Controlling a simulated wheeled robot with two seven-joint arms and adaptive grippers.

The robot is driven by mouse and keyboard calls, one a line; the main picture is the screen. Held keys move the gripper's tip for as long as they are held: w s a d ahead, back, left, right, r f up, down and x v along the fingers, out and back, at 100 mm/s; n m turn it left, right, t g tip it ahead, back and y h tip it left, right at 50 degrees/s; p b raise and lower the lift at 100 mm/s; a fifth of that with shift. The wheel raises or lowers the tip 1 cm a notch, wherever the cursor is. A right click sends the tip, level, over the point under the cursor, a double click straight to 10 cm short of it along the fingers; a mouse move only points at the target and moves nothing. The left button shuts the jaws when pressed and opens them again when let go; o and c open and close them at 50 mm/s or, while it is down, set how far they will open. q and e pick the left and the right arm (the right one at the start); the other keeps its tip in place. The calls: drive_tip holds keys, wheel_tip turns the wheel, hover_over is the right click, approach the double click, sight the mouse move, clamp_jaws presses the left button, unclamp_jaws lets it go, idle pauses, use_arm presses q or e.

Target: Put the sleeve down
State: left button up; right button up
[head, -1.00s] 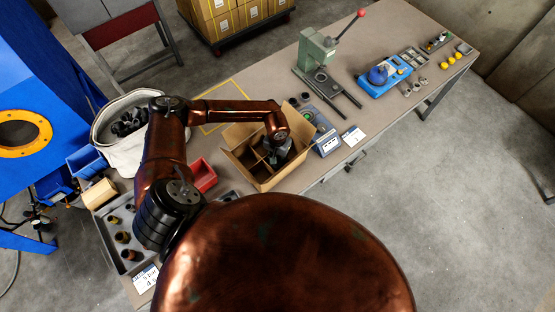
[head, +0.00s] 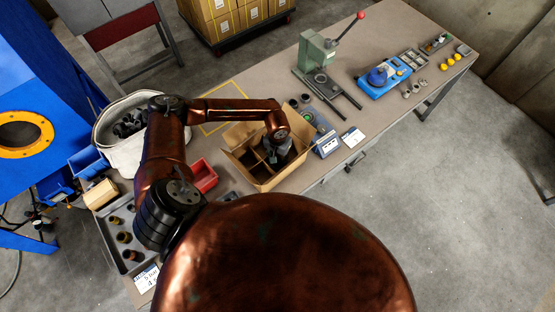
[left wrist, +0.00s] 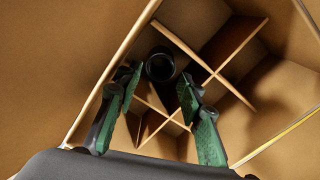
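The sleeve (left wrist: 160,65) is a dark round tube, seen end-on just past my left fingertips in the left wrist view. It is inside the cardboard carton (left wrist: 65,50), in a compartment beside a divider; whether it rests on the floor is hard to tell. My left gripper (left wrist: 157,83) has its green-padded fingers apart, one on each side of the sleeve's near end, with gaps showing. In the head view my left gripper (head: 277,152) reaches down into the open carton (head: 285,173), and the sleeve is hidden there. My right gripper is not in view.
The carton's flaps and crossing dividers (left wrist: 238,47) surround my fingers closely. On the table are a red bin (head: 204,177), a scale (head: 326,146), a green press (head: 316,52) and a blue fixture (head: 384,76). A grey tray (head: 107,235) holds several sleeves at lower left.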

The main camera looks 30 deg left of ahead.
use_arm(q)
wheel_tip(320, 180, up, 11)
drive_tip(key=b, duration=0.2)
idle(0.3)
wheel_tip(320, 180, down, 11)
drive_tip(key=shift+f+p, duration=0.2)
drive_tip(key=shift+p, duration=0.95)
drive_tip(key=shift+f+b, duration=0.4)
drive_tip(key=shift+f, duration=0.3)
drive_tip(key=shift+f+b, duration=0.4)
drive_tip(key=shift+b, duration=0.1)
drive_tip(key=shift+w+r+p, duration=0.1)
drive_tip(key=shift+r+p, duration=0.25)
drive_tip(key=shift+f, duration=0.1)
